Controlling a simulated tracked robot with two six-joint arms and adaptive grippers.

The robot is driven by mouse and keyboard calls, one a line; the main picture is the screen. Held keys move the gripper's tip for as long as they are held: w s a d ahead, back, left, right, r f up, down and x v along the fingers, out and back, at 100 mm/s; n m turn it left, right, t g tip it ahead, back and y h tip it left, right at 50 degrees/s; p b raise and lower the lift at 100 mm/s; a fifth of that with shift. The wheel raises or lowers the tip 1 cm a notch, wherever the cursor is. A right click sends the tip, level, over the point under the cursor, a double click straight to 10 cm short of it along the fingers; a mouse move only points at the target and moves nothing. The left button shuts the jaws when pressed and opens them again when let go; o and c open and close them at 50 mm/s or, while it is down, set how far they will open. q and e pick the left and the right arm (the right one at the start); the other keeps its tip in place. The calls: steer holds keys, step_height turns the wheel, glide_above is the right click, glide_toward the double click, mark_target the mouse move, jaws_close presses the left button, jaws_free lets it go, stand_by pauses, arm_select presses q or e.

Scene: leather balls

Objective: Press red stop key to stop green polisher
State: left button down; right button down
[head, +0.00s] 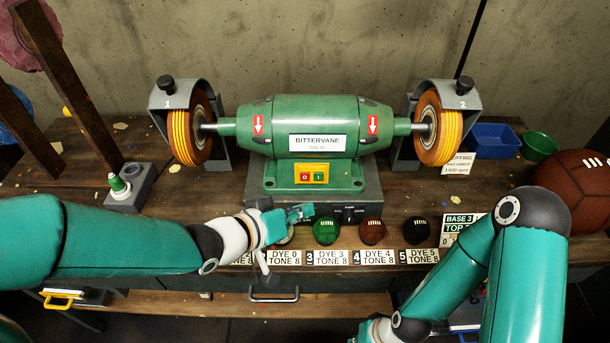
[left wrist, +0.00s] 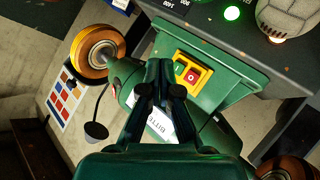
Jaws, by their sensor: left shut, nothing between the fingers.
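The green polisher (head: 315,128) stands on its grey base, with an orange buffing wheel at each end. Its yellow switch plate (head: 311,168) carries the red stop key (head: 305,177) on the left and a green key (head: 318,176) beside it. In the left wrist view the red key (left wrist: 192,75) and green key (left wrist: 180,67) show just beyond my fingers. My left gripper (head: 303,211) is shut and empty, in front of the base and below the keys in the picture, apart from them. My right gripper is mostly cut off at the bottom edge; its fingers do not show.
A green ball (head: 327,231), a brown ball (head: 372,231) and a black ball (head: 416,230) sit along the bench front above number cards. A large brown ball (head: 575,190), a blue tray (head: 493,141) and a green bowl (head: 539,147) stand at right. A green lamp post (head: 119,185) is at left.

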arm_select(q)
steer(key=p, duration=0.2)
glide_toward(315, 180)
steer(key=shift+s+f+x, duration=0.1)
steer(key=shift+s+x, duration=0.05)
steer(key=shift+x, duration=1.15)
steer(key=shift+s+f+x, duration=0.15)
steer(key=shift+s+x, duration=0.05)
steer(key=shift+x, duration=1.1)
steer(key=shift+d, duration=0.2)
steer(key=shift+w, duration=0.1)
steer(key=shift+w+p, duration=0.3)
steer(key=shift+p, duration=0.1)
steer(key=shift+w+f, duration=0.1)
steer(key=shift+w, duration=0.3)
steer(key=shift+s+r, duration=0.2)
steer(key=shift+s, duration=0.6)
